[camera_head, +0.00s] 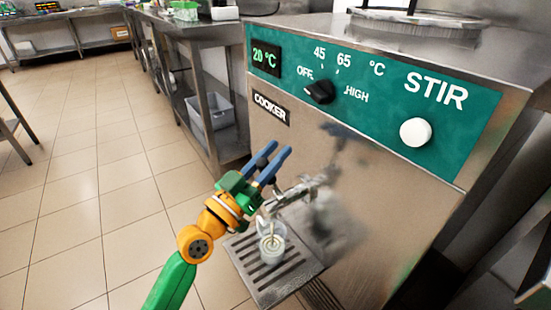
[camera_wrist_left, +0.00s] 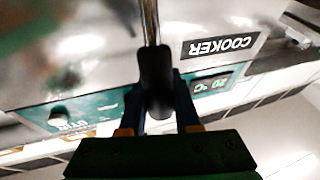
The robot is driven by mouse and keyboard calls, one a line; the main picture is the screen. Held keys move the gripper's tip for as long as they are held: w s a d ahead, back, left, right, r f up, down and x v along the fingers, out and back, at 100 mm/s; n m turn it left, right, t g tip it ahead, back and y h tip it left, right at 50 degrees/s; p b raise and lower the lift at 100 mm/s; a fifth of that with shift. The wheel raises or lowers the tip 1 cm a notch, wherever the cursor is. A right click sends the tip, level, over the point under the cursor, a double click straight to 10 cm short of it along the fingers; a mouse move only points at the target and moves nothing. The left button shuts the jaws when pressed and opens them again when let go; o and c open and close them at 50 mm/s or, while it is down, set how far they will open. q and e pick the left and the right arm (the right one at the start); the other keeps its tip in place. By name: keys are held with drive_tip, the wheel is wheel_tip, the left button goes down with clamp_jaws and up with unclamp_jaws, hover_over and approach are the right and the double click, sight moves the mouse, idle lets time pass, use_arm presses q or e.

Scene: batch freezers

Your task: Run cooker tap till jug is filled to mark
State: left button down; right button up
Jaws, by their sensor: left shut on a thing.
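The cooker (camera_head: 345,190) is a steel machine with a green panel, and its display reads 20 °C. Its metal tap (camera_head: 300,188) sticks out low on the front. My left gripper (camera_head: 277,152) has blue fingers and is at the tap. In the left wrist view, the gripper (camera_wrist_left: 158,110) is shut on the black tap handle (camera_wrist_left: 155,68). The clear jug (camera_head: 272,246) stands upright under the tap on the slotted drip tray (camera_head: 262,277). Something pale shows inside the jug, but its level and the mark are too small to read. My right gripper is out of view.
The panel has a black heat knob (camera_head: 319,92) and a white STIR knob (camera_head: 415,132). A steel bench (camera_head: 196,38) with a grey bin (camera_head: 210,112) on its lower shelf stands behind. The tiled floor (camera_head: 95,160) at the left is clear.

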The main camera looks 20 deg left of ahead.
sight(260, 171)
use_arm(q)
drive_tip(key=c, duration=0.6)
unclamp_jaws()
drive_tip(key=shift+s, duration=0.1)
drive_tip(key=b+v, duration=0.2)
drive_tip(key=v, duration=0.4)
drive_tip(key=shift+s+a+f, duration=0.1)
drive_tip(key=shift+f, duration=0.1)
drive_tip(key=shift+s+a, duration=0.1)
drive_tip(key=shift+s, duration=0.2)
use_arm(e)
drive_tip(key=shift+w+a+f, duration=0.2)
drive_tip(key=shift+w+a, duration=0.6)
